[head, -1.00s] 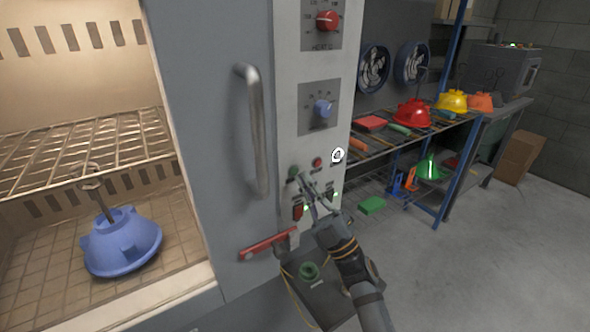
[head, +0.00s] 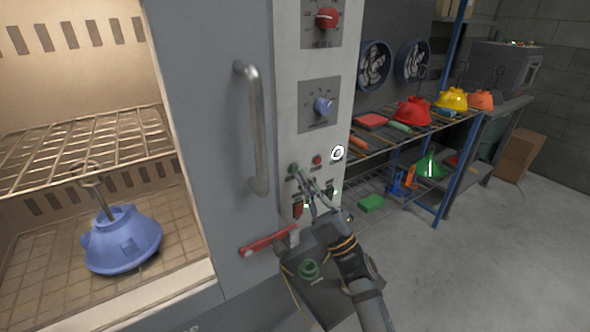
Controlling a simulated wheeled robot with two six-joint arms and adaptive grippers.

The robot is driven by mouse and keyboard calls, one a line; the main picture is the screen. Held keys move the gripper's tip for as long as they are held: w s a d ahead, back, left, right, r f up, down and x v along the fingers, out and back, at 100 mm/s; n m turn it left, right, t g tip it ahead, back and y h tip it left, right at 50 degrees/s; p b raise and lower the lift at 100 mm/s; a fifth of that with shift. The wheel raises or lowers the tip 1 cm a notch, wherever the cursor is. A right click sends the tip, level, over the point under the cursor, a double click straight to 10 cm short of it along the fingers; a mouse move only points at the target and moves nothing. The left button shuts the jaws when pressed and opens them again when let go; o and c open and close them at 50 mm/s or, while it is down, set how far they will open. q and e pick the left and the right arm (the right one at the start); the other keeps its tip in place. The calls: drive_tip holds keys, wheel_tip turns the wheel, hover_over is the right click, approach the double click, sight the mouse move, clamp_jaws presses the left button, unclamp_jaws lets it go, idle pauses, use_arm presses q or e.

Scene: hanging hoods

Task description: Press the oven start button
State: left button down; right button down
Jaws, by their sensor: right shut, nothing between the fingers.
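The oven's control panel (head: 287,110) is a pale upright strip to the right of the open chamber. A green button (head: 294,169) and a red button (head: 317,160) sit side by side low on it. My right gripper (head: 303,177) is shut and empty, its fingertips at the lower right edge of the green button. Whether the tips touch the button cannot be told. A blue hood (head: 122,242) with a hook on top stands inside the lit oven. My left gripper is not in view.
A grey vertical handle (head: 255,130) and a red lever (head: 266,242) are to the left of my gripper. A shelf at right holds a red hood (head: 413,111) and a yellow hood (head: 452,99).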

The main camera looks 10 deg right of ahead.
drive_tip(key=shift+w, duration=0.1)
idle(0.4)
drive_tip(key=shift+w+a, duration=0.15)
drive_tip(key=shift+w, duration=0.15)
drive_tip(key=shift+w+a, duration=0.1)
drive_tip(key=shift+w, duration=0.25)
idle(0.6)
drive_tip(key=shift+s, duration=0.1)
drive_tip(key=shift+s+d+p, duration=0.25)
drive_tip(key=shift+s+p, duration=0.05)
drive_tip(key=shift+s, duration=0.35)
drive_tip(key=s, duration=0.1)
drive_tip(key=s+d, duration=0.1)
drive_tip(key=s, duration=0.2)
drive_tip(key=shift+s+d, duration=0.35)
